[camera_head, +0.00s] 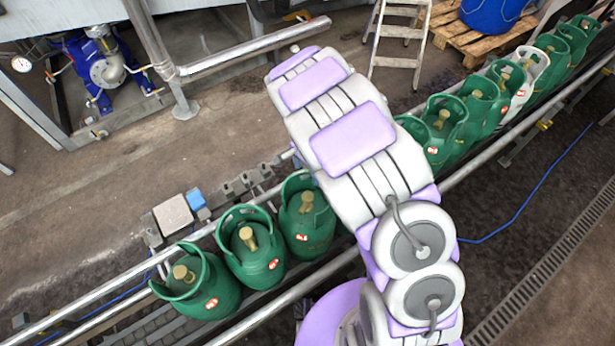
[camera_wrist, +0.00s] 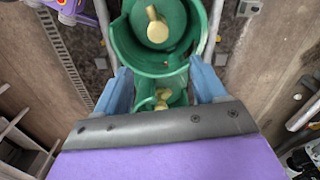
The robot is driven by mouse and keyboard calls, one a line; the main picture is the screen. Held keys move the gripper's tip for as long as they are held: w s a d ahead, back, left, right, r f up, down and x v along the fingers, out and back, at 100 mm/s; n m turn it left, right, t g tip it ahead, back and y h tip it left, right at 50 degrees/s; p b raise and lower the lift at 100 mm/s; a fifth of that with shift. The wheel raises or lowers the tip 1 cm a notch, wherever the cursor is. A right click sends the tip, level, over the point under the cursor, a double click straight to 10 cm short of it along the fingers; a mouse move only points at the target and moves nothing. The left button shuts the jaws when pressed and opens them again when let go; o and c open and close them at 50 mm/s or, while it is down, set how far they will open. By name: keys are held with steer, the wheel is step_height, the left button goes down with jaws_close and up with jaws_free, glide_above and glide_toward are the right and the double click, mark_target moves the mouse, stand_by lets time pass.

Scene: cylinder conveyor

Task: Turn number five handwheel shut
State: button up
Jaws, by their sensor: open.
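Green gas cylinders with open collars and brass valve fittings stand in a row on the conveyor. Three show left of my arm in the head view: the leftmost cylinder (camera_head: 203,292), a second cylinder (camera_head: 252,262) and a third cylinder (camera_head: 308,225). In the wrist view, my gripper (camera_wrist: 160,80) is open, with blue fingers either side of a green collar. A brass valve (camera_wrist: 160,98) shows low between the fingers, partly cut off by the gripper body. Another brass valve (camera_wrist: 157,28) stands in the collar ahead. Numbers are unreadable, so I cannot tell which is five. My arm hides my gripper in the head view.
More green cylinders (camera_head: 478,103) continue up right, one with a white collar (camera_head: 527,75). Metal rails (camera_head: 110,285) flank the row. A grey box (camera_head: 173,215) stands beside the conveyor. A stepladder (camera_head: 398,33) and a pallet (camera_head: 462,38) with a blue drum (camera_head: 490,14) stand behind.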

steer(key=shift+r, duration=1.35)
steer(key=s+d+r+n+b, duration=0.1)
steer(key=s+d+r+n, duration=0.1)
steer(key=s+d+r, duration=0.4)
steer(key=s+d+r+n, duration=0.1)
steer(key=s+d+r, duration=0.4)
steer(key=r, duration=0.4)
steer(key=s+d+r+n+g+b, duration=0.1)
steer(key=s+r+n, duration=0.1)
steer(key=s, duration=0.9)
steer(key=s+d+r+n+b, duration=0.1)
steer(key=s+d+r+n, duration=0.1)
steer(key=s, duration=0.8)
steer(key=shift+s+r+n+g, duration=0.4)
steer(key=shift+r+n, duration=0.1)
steer(key=shift+n, duration=0.7)
